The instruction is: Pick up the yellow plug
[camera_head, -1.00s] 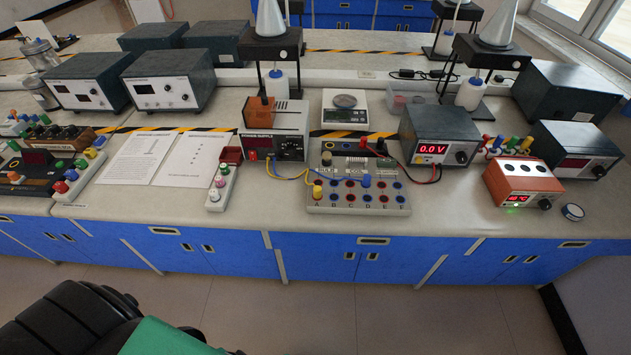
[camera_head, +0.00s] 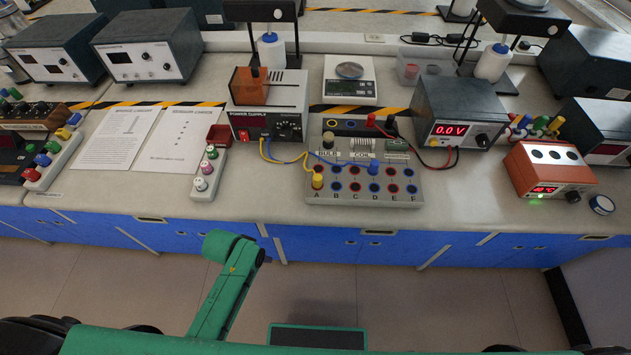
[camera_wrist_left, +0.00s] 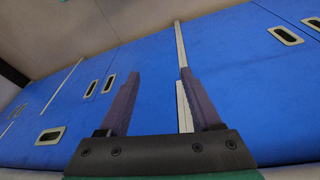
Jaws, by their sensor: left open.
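The yellow plug (camera_head: 317,181) stands upright at the front left of the grey socket board (camera_head: 400,194), above the letter A. A yellow wire runs from beside it to the power supply (camera_head: 268,118). My left gripper (camera_wrist_left: 160,85) shows in the left wrist view. Its two dark fingers are apart with nothing between them, in front of the blue cabinet fronts (camera_wrist_left: 230,65). My right gripper is in neither view.
A blue plug (camera_head: 374,167) stands on the same board. A strip of coloured plugs (camera_head: 201,184) lies to its left and a 0.0 V meter (camera_head: 462,115) to its right. The bench's front strip (camera_head: 265,210) before the board is clear.

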